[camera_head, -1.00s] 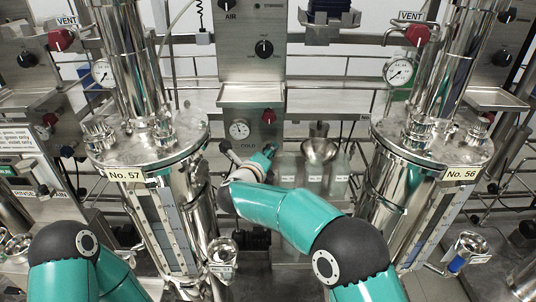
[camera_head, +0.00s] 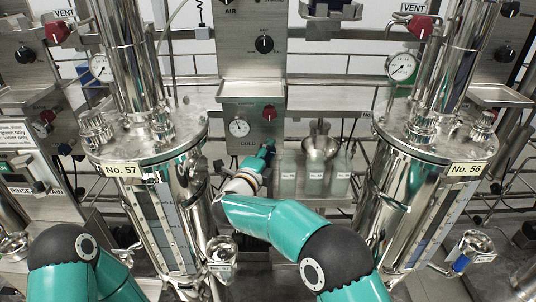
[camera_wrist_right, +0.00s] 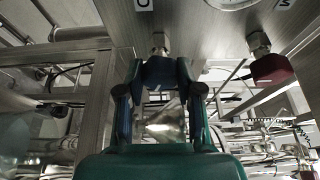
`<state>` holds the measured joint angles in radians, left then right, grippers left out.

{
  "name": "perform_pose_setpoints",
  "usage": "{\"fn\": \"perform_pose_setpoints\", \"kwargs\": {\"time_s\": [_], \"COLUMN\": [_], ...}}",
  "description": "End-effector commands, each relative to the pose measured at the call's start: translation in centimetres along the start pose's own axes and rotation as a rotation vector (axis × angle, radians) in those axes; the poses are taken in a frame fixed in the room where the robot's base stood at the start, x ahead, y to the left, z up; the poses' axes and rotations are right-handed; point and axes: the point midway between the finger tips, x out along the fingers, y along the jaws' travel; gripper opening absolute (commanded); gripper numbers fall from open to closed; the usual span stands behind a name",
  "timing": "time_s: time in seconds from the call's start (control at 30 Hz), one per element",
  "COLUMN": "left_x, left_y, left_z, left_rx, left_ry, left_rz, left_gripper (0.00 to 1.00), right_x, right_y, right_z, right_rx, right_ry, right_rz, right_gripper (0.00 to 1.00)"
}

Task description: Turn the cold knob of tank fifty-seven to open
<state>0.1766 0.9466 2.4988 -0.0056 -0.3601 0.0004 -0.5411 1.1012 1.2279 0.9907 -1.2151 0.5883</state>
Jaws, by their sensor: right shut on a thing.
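Tank fifty-seven (camera_head: 150,150), a shiny steel vessel with a "No. 57" plate (camera_head: 121,170), stands left of centre in the head view. To its right is a steel panel (camera_head: 250,95) with a "COLD" label at its lower edge. My right gripper (camera_head: 268,148) reaches up to the panel beside that label. In the right wrist view my right gripper (camera_wrist_right: 158,72) is shut on the dark cold knob (camera_wrist_right: 158,68), whose metal stem (camera_wrist_right: 160,43) meets the panel. The knob's setting cannot be read. My left gripper is out of view; only my left arm shows.
A red knob (camera_head: 269,113) sits near my right gripper and shows in the wrist view (camera_wrist_right: 270,66). A gauge (camera_head: 239,128) is left of it. Several bottles (camera_head: 315,175) and a steel funnel (camera_head: 320,147) stand just right. Tank fifty-six (camera_head: 425,150) is further right.

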Motion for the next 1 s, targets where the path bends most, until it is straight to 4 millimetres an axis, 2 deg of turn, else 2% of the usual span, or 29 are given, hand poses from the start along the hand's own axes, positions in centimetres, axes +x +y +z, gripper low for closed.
{"fn": "perform_pose_setpoints", "kwargs": {"time_s": [0.03,0.47,0.5,0.63,1.0], "left_x": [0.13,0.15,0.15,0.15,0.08], "left_y": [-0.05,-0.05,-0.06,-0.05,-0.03], "left_z": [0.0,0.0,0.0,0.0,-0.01], "left_rx": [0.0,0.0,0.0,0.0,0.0], "left_ry": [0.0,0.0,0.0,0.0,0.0], "left_rz": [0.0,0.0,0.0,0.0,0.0], "left_gripper": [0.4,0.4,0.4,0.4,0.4], "right_x": [-0.22,-0.25,-0.25,-0.21,-0.05], "right_y": [0.6,0.66,0.67,0.6,0.24], "right_z": [0.28,0.28,0.28,0.23,0.01], "right_rx": [-0.016,-0.031,-0.031,-0.03,-0.025], "right_ry": [-0.008,-0.009,-0.009,-0.008,-0.002], "right_rz": [0.005,0.001,0.001,0.0,-0.005], "right_gripper": [0.01,0.01,0.37,0.59,0.61]}}
